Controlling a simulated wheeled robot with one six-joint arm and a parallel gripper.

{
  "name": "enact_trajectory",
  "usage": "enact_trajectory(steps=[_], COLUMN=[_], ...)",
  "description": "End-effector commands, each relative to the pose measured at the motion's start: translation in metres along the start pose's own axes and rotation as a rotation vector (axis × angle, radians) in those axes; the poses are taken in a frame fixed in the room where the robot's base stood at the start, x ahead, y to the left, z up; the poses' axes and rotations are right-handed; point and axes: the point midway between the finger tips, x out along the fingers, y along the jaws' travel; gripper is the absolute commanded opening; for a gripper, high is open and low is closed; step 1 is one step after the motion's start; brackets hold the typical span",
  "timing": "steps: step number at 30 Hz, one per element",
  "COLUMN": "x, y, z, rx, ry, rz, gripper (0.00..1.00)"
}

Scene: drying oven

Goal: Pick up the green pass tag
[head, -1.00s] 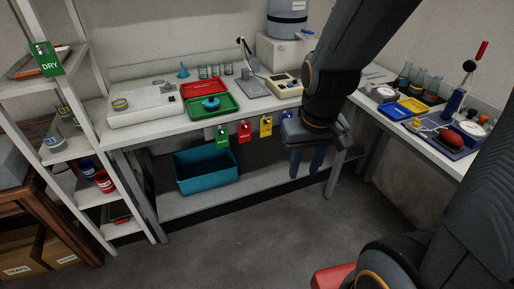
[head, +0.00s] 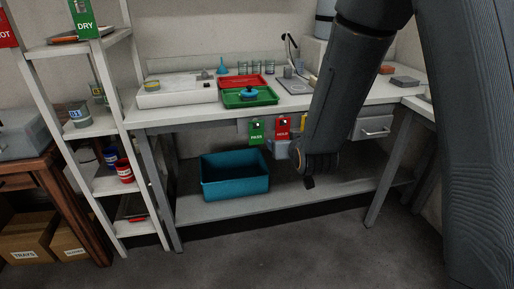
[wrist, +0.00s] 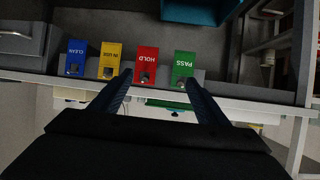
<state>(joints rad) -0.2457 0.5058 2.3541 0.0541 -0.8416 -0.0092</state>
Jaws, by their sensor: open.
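The green pass tag (head: 257,131) hangs from the front edge of the bench, left of the red hold tag (head: 283,128). In the wrist view, which is upside down, the green pass tag (wrist: 185,66) shows beyond the right fingertip, and the red hold tag (wrist: 146,64) lies between the two fingers' lines. My gripper (wrist: 158,80) is open and empty, with both fingers pointing at the row of tags. In the head view my arm hides part of the row, and the fingers cannot be made out clearly.
A yellow in use tag (wrist: 111,60) and a blue clean tag (wrist: 77,57) hang beside the hold tag. A teal bin (head: 235,176) stands on the lower shelf below the tags. A green tray (head: 250,98) sits on the bench above. A white shelf rack stands left.

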Motion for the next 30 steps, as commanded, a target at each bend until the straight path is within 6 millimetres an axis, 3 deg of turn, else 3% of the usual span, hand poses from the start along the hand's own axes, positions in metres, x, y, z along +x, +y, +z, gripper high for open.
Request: enact_trajectory(steps=[1, 6, 15, 30], x=[0.024, 0.061, 0.08, 0.123], y=[-0.01, -0.036, -0.06, -0.065], z=[0.014, 0.019, 0.021, -0.009], rx=[-0.007, -0.02, -0.025, -0.025], ry=[0.057, 0.255, 0.438, 0.45], rz=[-0.014, -0.048, -0.079, -0.079], gripper=[0.69, 0.69, 0.69, 0.69])
